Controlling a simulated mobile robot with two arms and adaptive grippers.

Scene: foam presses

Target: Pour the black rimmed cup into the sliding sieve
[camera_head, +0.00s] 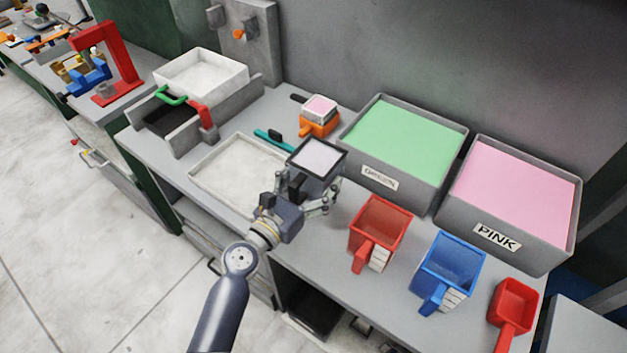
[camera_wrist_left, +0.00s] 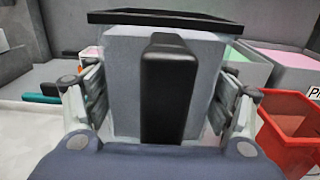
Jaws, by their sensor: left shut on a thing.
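The black rimmed cup (camera_head: 318,158) is a grey square cup with a dark rim and a black handle, with pale contents near its top. My left gripper (camera_head: 304,197) is shut on it and holds it near the right edge of the shallow tray. In the left wrist view the cup (camera_wrist_left: 118,85) looks upright, its black handle facing the camera and a finger on each side. The sliding sieve (camera_head: 202,76) is a white-walled square box on a grey frame at the back left, with green and red handles. My right gripper is not in view.
A shallow white tray (camera_head: 212,186) lies between the sieve and the cup. Green (camera_head: 376,178) and pink (camera_head: 497,237) bins stand behind. An orange cup (camera_head: 318,128) and teal tool (camera_head: 273,141) are near. Red (camera_head: 364,236) and blue (camera_head: 434,278) cups and a red scoop (camera_head: 515,297) stand right.

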